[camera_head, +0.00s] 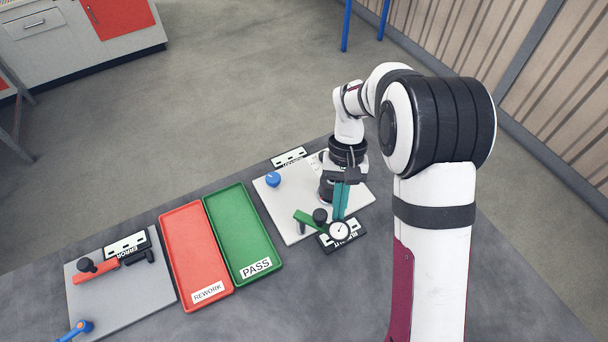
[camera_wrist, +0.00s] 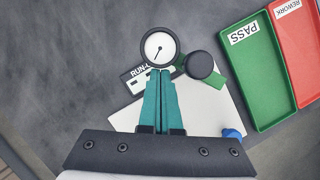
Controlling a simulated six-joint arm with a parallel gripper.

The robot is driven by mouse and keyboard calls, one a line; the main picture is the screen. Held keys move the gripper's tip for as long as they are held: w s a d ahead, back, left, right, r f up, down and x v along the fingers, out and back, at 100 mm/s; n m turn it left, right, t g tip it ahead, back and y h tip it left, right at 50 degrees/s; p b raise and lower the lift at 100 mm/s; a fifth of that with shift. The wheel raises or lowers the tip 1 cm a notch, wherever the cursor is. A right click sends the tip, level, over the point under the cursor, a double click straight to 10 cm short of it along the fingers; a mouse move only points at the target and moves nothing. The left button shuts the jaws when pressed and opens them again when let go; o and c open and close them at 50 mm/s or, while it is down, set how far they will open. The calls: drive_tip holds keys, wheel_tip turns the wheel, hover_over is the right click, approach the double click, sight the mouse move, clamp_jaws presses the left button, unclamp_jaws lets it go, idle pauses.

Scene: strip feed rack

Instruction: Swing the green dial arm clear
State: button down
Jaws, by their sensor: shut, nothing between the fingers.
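The green dial arm (camera_head: 304,216) lies over the right-hand white plate in the head view. It carries a black knob (camera_head: 320,215) and a round white-faced dial (camera_head: 339,231) at its end. In the wrist view the green arm (camera_wrist: 214,80) shows partly behind the knob (camera_wrist: 200,65), with the dial (camera_wrist: 158,48) to its left. My gripper (camera_head: 338,217) points down with its teal fingers shut and empty. Its tips (camera_wrist: 165,72) are right beside the dial in the wrist view; I cannot tell whether they touch it. The fingers hide part of the arm's dial end.
Farther left is a grey plate (camera_head: 126,293) with a red-armed fixture (camera_head: 96,270).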

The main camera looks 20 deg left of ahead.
drive_tip(key=shift+s+d+m, duration=0.1)
drive_tip(key=shift+s+m, duration=0.3)
drive_tip(key=shift+m, duration=0.2)
drive_tip(key=shift+y, duration=0.3)
drive_tip(key=w+r, duration=0.7)
drive_tip(key=r, duration=0.2)
drive_tip(key=shift+w+a+r, duration=0.15)
drive_tip(key=shift+w+a, duration=0.15)
drive_tip(key=shift+a, duration=0.1)
